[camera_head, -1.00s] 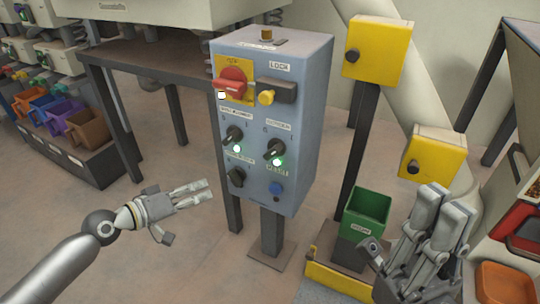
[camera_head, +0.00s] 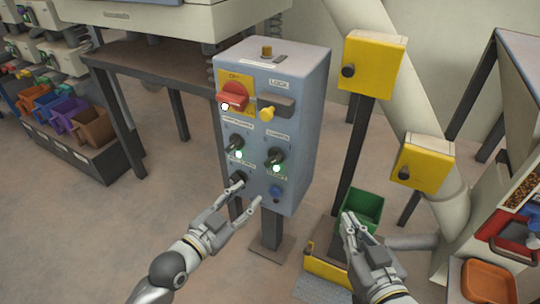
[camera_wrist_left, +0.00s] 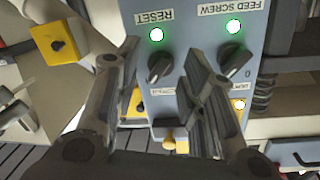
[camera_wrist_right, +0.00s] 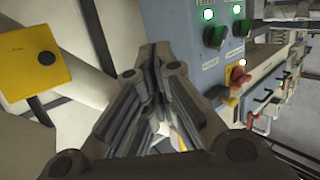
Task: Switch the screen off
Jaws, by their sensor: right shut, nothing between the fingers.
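The grey-blue control panel (camera_head: 300,120) stands in the middle of the head view. Its upper row has a left black knob (camera_head: 236,142) and a right black knob (camera_head: 276,156), each with a lit green lamp below. Their labels are too small to read surely; one of them may be the screen switch. My left gripper (camera_head: 249,192) is open and empty, in front of the panel's lower part. In the left wrist view, the right black knob (camera_wrist_left: 160,65) appears between its fingers, apart from them. My right gripper (camera_head: 348,218) is shut and empty, right of the panel.
A red rotary switch (camera_head: 233,94) and a yellow knob (camera_head: 267,114) sit above; a blue button (camera_head: 277,192) is below. Yellow boxes (camera_head: 372,62) on posts, a green bin (camera_head: 366,207) and an orange tray (camera_head: 488,280) stand right.

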